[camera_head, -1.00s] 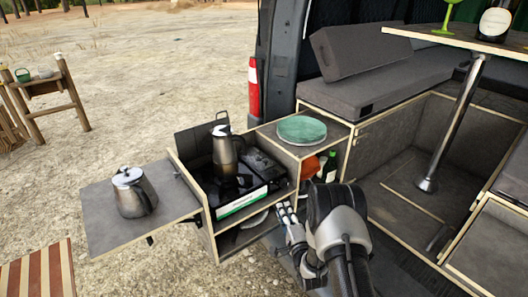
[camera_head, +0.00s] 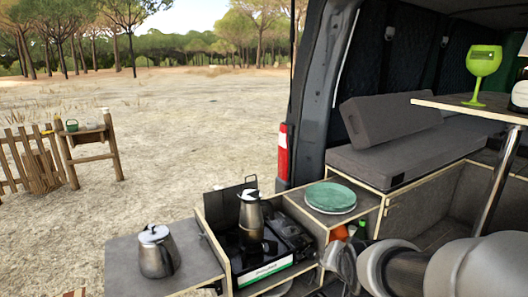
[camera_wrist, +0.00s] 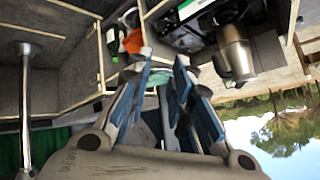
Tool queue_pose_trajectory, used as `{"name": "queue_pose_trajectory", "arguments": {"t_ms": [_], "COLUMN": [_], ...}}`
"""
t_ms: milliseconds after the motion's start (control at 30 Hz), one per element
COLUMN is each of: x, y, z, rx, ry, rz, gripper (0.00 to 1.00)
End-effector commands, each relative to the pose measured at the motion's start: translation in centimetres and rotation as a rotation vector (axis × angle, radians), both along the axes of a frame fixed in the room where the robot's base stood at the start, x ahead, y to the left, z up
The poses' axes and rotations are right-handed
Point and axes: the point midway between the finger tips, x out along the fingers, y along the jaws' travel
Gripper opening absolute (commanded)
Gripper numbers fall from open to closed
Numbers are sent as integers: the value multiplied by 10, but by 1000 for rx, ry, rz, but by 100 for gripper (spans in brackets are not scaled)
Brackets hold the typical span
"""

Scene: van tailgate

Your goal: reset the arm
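My gripper (camera_head: 343,265) is at the bottom of the head view, in front of the cabinet beside the stove, with my grey arm reaching in from the right. In the wrist view my gripper (camera_wrist: 163,62) has its two blue-sided fingers apart, with nothing held between them. The wrist picture is upside down. A green plate (camera_head: 330,197) lies on the cabinet top above and behind the gripper. It also shows in part between the fingers in the wrist view.
A moka pot (camera_head: 250,215) stands on the stove (camera_head: 265,268). A metal kettle (camera_head: 157,254) stands on the side shelf (camera_head: 122,268). Bottles and an orange item (camera_head: 339,234) sit in the cabinet.

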Motion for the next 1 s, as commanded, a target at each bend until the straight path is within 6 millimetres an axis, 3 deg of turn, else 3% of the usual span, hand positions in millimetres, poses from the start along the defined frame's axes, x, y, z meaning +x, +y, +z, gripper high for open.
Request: {"name": "queue_pose_trajectory", "arguments": {"t_ms": [100, 300, 400, 500, 667, 1000], "x": [-65, -177, -221, -251, -271, -271], "y": [4, 13, 17, 20, 21, 21], "z": [19, 24, 20, 16, 13, 13], "rx": [-85, -195, -228, -248, -259, -260], "ry": [95, 269, 335, 381, 412, 414], "rz": [83, 254, 331, 387, 427, 428], "gripper": [20, 20, 20, 20, 20, 20]}}
